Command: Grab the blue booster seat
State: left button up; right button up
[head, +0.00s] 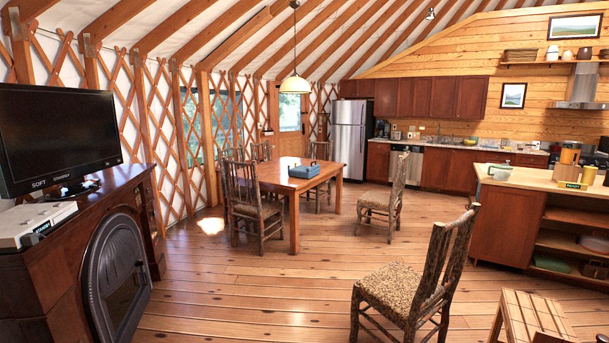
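A small blue object (304,171), which looks like the booster seat, sits on the right part of the wooden dining table (270,180) in the head view. It has a dark, thin part standing up at its top; finer detail is too small to tell. It is well away from me across the room. Neither of my grippers shows in the head view.
Wooden chairs stand around the table, one (381,202) to its right. Another chair (412,275) stands nearer, right of centre. A fireplace cabinet (75,255) with a television is at left, a kitchen island (505,220) at right. Open plank floor (245,290) lies ahead.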

aim_at(303, 173)
jog(key=i+j+u, duration=0.1)
jog(key=i, duration=1.15)
jog(key=i+j+u, duration=0.1)
jog(key=i, duration=1.15)
jog(key=i+z, duration=0.15)
jog(key=i, duration=0.55)
jog(key=i+z, duration=0.15)
jog(key=i, duration=0.5)
jog(key=i+j+z, duration=0.15)
jog(key=i, duration=0.55)
jog(key=i+j+z, duration=0.15)
jog(key=i, duration=0.5)
jog(key=i+l+u, duration=0.45)
jog(key=i, duration=0.3)
jog(key=i+l+u, duration=0.4)
jog(key=i+l, duration=0.15)
jog(key=i, duration=0.15)
